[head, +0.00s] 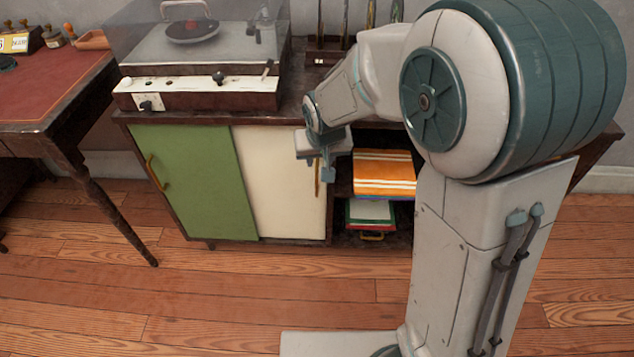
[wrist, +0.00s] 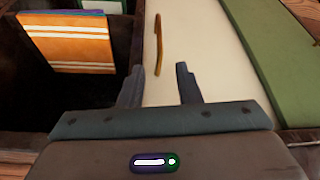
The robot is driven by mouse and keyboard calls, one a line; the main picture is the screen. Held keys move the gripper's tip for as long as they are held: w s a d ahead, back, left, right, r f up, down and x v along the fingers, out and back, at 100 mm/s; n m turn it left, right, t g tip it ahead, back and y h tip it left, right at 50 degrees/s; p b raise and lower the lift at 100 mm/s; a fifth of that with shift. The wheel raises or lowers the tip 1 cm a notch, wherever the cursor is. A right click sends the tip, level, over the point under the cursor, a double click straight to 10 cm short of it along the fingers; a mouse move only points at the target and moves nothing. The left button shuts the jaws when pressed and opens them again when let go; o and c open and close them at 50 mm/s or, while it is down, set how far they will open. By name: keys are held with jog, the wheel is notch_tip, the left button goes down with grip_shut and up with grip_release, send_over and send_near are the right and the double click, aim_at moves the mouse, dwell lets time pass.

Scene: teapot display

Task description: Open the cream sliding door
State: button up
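The cream sliding door (head: 280,190) is the right-hand panel of a low cabinet, beside a green door (head: 195,180) whose edge overlaps it. The cream door also shows in the wrist view (wrist: 210,55), with its brass handle (wrist: 158,45) near the edge by the open shelf. My gripper (head: 322,170) is in front of the cream door's handle side. In the wrist view my gripper (wrist: 158,83) has its two fingers apart with nothing between them. The handle lies just beyond the fingertips, roughly in line with the gap. I see no contact with it.
An open shelf right of the cream door holds orange striped items (head: 384,174) and a lower stack (head: 370,213). A record player (head: 200,60) stands on the cabinet. A red-topped desk (head: 45,95) is at the left. The wooden floor in front is clear.

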aim_at(317, 176)
jog(key=b+x, duration=0.4)
jog(key=x, duration=0.9)
jog(key=shift+s, duration=0.15)
grip_shut()
